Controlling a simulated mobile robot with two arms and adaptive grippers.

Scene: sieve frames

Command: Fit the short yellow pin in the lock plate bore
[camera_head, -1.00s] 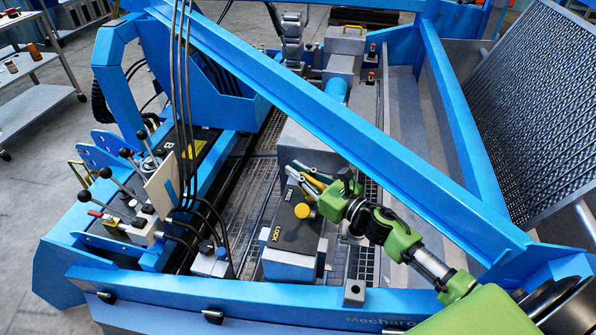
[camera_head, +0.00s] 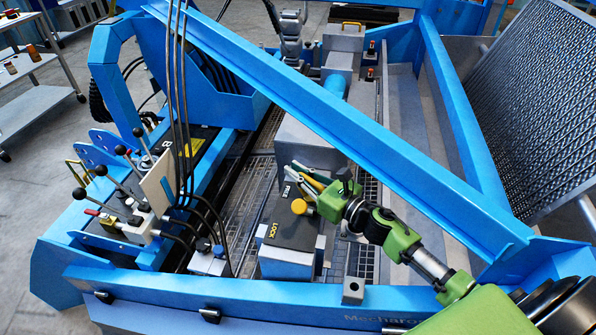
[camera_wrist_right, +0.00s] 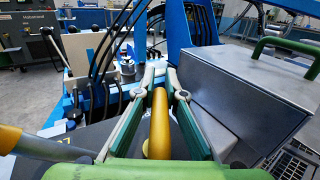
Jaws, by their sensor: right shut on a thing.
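The short yellow pin (camera_wrist_right: 160,125) lies lengthwise between the green fingers of my right gripper (camera_wrist_right: 160,85) in the right wrist view. In the head view my right gripper (camera_head: 306,184) is shut on it, just above the far end of the lock plate. The lock plate (camera_head: 290,232) is a dark block top marked LOCK at its near end, with another label at its far end. A yellow round knob (camera_head: 299,206) stands on the plate beside the gripper. A yellow cylinder (camera_wrist_right: 8,138) with a grey shaft shows at the wrist view's left edge. I cannot make out the bore. My left gripper is out of view.
A grey metal housing (camera_head: 305,142) stands just behind the gripper; its large box side (camera_wrist_right: 240,85) is close on the right in the wrist view. A blue diagonal beam (camera_head: 330,120) crosses above. Levers (camera_head: 120,175) and black hoses (camera_head: 180,100) stand to the left.

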